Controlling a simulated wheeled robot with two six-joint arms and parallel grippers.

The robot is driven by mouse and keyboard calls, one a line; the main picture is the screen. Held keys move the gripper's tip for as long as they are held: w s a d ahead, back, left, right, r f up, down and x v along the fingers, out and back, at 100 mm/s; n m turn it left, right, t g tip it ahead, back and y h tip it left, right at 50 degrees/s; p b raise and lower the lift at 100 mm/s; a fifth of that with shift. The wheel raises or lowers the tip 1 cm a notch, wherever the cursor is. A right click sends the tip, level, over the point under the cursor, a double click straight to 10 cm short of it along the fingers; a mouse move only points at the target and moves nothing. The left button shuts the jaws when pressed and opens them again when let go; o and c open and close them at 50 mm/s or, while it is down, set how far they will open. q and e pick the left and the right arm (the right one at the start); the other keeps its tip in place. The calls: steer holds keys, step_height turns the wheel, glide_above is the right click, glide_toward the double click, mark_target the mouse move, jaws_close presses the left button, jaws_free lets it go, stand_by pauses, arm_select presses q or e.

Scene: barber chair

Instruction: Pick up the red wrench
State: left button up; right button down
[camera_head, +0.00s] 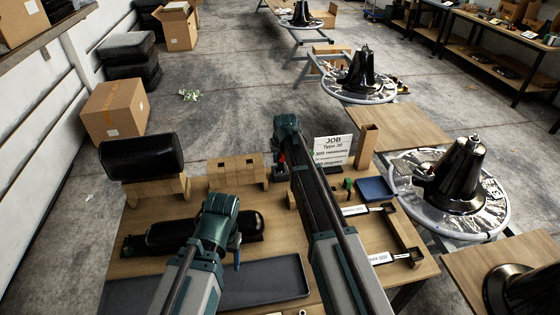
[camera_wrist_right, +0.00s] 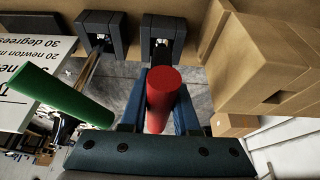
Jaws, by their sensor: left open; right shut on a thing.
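The red wrench (camera_wrist_right: 162,95) shows in the right wrist view as a red cylindrical handle, seen nearly end-on. My right gripper (camera_wrist_right: 160,112) is shut on it, with a blue finger on each side. Its far end is hidden, and I cannot tell whether it is clear of its holder. In the head view only a small spot of red (camera_head: 281,158) shows beside my right arm. My left gripper (camera_head: 237,254) is open and empty, above the workbench (camera_head: 150,272) by a black cushion (camera_head: 172,236).
A green handle (camera_wrist_right: 62,97) lies left of the red one in the right wrist view. A job sign (camera_head: 333,150), a blue box (camera_head: 375,189) and a wooden block rack (camera_head: 238,172) stand on the bench. A grey tray (camera_head: 270,280) lies at the front.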

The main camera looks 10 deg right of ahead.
arm_select(q)
steer(key=shift+r, duration=0.1)
arm_select(e)
steer(key=shift+r, duration=0.1)
step_height(320, 180, up, 10)
steer(key=p, duration=1)
arm_select(q)
step_height(320, 180, up, 10)
